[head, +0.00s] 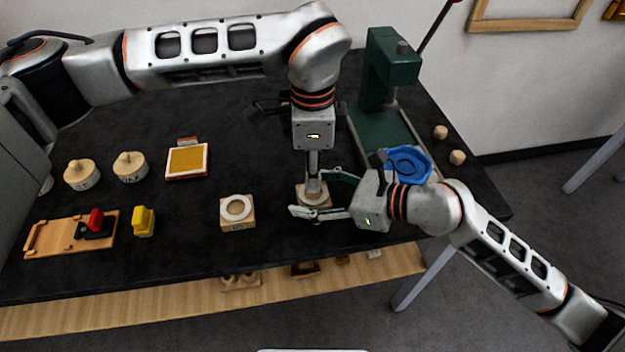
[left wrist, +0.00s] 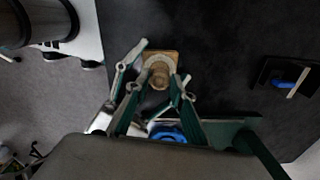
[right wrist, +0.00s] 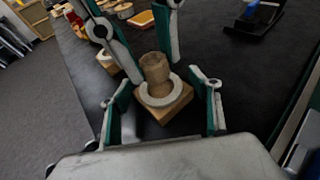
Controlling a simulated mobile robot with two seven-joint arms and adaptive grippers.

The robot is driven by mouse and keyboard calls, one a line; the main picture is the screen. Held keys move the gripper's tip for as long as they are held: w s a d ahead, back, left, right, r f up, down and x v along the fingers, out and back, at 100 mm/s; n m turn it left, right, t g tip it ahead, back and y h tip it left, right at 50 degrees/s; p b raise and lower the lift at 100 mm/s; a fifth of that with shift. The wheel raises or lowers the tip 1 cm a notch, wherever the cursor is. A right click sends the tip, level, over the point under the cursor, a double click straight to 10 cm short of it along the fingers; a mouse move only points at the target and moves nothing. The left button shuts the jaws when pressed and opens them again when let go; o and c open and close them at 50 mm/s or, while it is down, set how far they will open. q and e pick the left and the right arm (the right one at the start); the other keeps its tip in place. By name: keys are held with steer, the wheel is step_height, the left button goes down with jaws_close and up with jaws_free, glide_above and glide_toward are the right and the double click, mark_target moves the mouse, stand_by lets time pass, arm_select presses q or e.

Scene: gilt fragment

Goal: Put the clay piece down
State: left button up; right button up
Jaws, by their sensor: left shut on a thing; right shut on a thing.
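The clay piece (right wrist: 155,70) looks like a tan, rough, open-topped cylinder. It stands upright in the pale ring (right wrist: 165,97) on a small wooden block (right wrist: 178,104); whether its base touches the block is hidden. My left gripper (head: 314,180) comes straight down from above and is shut on the clay piece. My right gripper (head: 317,196) reaches in from the right, low over the table, one finger on each side of the block, and is shut on it. In the left wrist view the clay piece (left wrist: 158,75) shows between the fingers.
A second block with a pale ring (head: 237,211) sits to the left. Beyond are a framed yellow pad (head: 187,160), two knobbed wooden discs (head: 130,166), and a yellow tool (head: 143,221). A green press (head: 380,120) and blue dish (head: 408,161) stand close on the right.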

arm_select(q)
steer(key=shift+f, duration=1.5)
steer(key=shift+f, duration=0.15)
steer(key=o, duration=1)
step_height(320, 180, up, 12)
steer(key=shift+r, duration=0.2)
